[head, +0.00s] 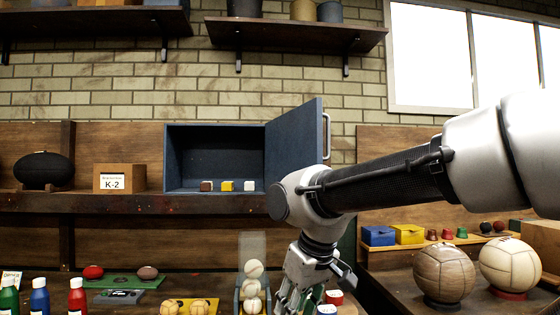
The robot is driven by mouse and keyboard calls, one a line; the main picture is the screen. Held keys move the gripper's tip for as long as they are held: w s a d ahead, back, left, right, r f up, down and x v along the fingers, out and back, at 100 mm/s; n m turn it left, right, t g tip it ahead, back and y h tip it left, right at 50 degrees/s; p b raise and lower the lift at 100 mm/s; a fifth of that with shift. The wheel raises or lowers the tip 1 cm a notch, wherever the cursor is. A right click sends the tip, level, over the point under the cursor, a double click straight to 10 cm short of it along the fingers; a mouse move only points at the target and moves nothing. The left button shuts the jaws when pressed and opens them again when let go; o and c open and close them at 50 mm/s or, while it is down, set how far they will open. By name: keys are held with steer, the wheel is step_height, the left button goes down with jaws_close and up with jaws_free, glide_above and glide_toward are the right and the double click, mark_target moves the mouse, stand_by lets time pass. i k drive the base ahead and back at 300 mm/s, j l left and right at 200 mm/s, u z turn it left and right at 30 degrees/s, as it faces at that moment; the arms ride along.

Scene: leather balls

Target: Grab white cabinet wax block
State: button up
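The white wax block (249,186) sits on the floor of the open blue-grey cabinet (167,160), at the right end of a row of small blocks. A yellow block (227,186) and a brown block (206,186) stand to its left. The cabinet door (294,140) is swung open to the right, with a pale handle on its edge. My gripper (295,298) hangs low over the workbench, below and to the right of the cabinet, apart from the white block. Its fingertips are partly cut off by the lower frame edge, so its opening is unclear.
The cabinet stands on a wooden shelf (130,203) beside a K-2 box (119,178). White balls (254,269) are stacked in a holder just left of my gripper. Large leather balls (443,273) stand at the right. The cabinet front is unobstructed.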

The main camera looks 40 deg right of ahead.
mark_target(250, 186)
steer(key=k+l+u, duration=0.1)
steer(key=l, duration=0.35)
steer(key=k+l+u, duration=0.1)
steer(key=l, duration=0.3)
steer(key=k+l+u, duration=0.1)
steer(key=l, duration=0.3)
steer(key=k+l+u, duration=0.1)
steer(key=k+l, duration=0.15)
steer(key=l, duration=0.15)
steer(key=k+l+u, duration=0.1)
steer(key=l, duration=0.3)
steer(key=k+l, duration=0.45)
steer(key=l, duration=0.3)
steer(key=i+j+z, duration=0.15)
steer(key=j, duration=0.35)
steer(key=i+j+z, duration=0.2)
steer(key=j, duration=0.25)
steer(key=j+z, duration=0.15)
steer(key=j, duration=0.35)
steer(key=k, duration=0.05)
